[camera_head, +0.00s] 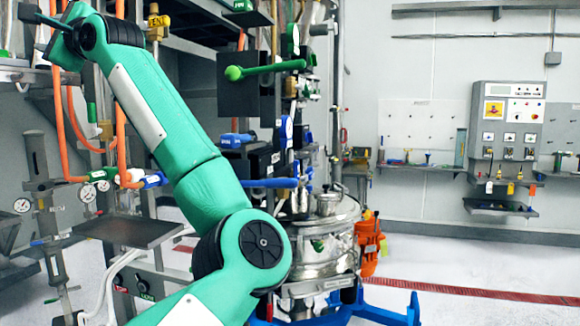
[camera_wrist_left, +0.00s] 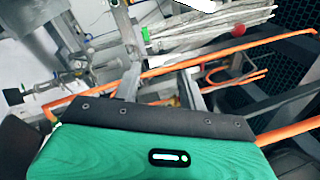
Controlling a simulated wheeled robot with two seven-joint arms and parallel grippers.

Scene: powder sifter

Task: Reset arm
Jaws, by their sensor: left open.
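My left arm, green with black joints, crosses the head view from the bottom up to the upper left. My left gripper (camera_head: 42,22) is at the far upper left of that view, small and partly cut off or hidden by the arm's end. In the left wrist view, the green gripper body fills the bottom, and two grey fingers (camera_wrist_left: 162,84) stand apart beyond its dark edge. The gripper is open, and I see nothing held between the fingers. Pipes and orange tubing lie beyond it. My right gripper shows in neither view.
A steel sifter vessel (camera_head: 328,236) stands on a blue base right of my arm, with a green-handled lever (camera_head: 268,69) above. Orange hoses (camera_head: 62,130), gauges and a dark tray (camera_head: 128,232) are close on the left. A control panel (camera_head: 508,120) hangs on the right wall. The right floor is mostly clear.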

